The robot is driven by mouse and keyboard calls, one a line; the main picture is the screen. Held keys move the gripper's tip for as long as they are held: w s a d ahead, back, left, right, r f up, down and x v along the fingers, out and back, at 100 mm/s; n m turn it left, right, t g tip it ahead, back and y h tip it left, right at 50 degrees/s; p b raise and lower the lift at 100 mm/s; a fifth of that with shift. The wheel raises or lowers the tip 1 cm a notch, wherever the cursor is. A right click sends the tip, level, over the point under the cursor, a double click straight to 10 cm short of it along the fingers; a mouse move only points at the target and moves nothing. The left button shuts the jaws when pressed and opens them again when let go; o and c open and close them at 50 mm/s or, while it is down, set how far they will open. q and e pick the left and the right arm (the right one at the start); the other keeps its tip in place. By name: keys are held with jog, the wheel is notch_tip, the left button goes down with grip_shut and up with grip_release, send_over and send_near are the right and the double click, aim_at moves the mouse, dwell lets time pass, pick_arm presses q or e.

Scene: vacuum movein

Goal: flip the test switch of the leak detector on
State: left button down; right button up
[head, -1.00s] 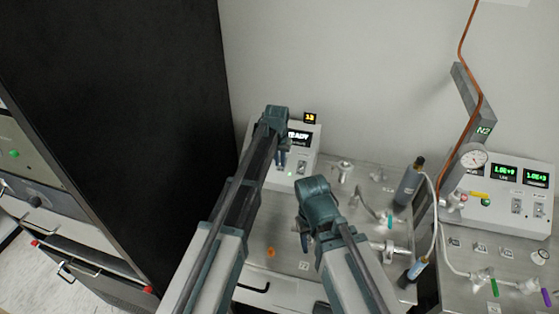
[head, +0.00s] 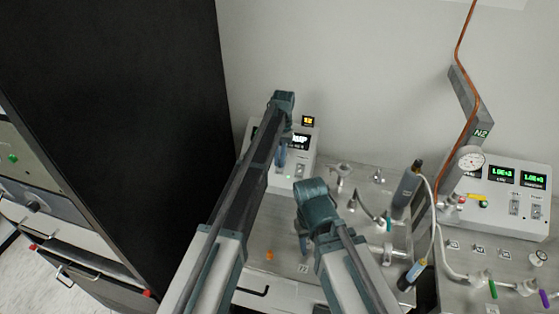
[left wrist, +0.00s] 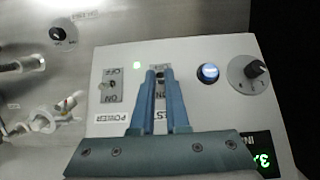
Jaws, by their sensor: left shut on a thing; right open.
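The leak detector (head: 308,140) is a white box with a lit display against the back wall, partly hidden behind my left arm. In the left wrist view its panel (left wrist: 195,105) shows a power switch (left wrist: 108,86) with ON and OFF labels. Beside it is the test switch (left wrist: 160,76), mostly hidden between my fingers. My left gripper (head: 281,158) reaches down to the panel. Its blue fingers (left wrist: 158,73) are shut on the test switch. The lever's exact position is hard to tell. My right gripper (head: 304,246) is open over the metal bench, apart from the detector.
A blue-lit button (left wrist: 208,73) and a knob (left wrist: 248,72) sit beside the test switch. A tall black cabinet (head: 130,120) stands close on the left. Valves, hoses and a second white controller (head: 505,195) fill the bench on the right.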

pick_arm(q)
jog(key=c, duration=0.9)
grip_release()
jog(key=shift+r, duration=0.1)
jog(key=p+v, duration=1.3)
jog(key=shift+w+d+r, duration=0.1)
jog(key=shift+r, duration=0.15)
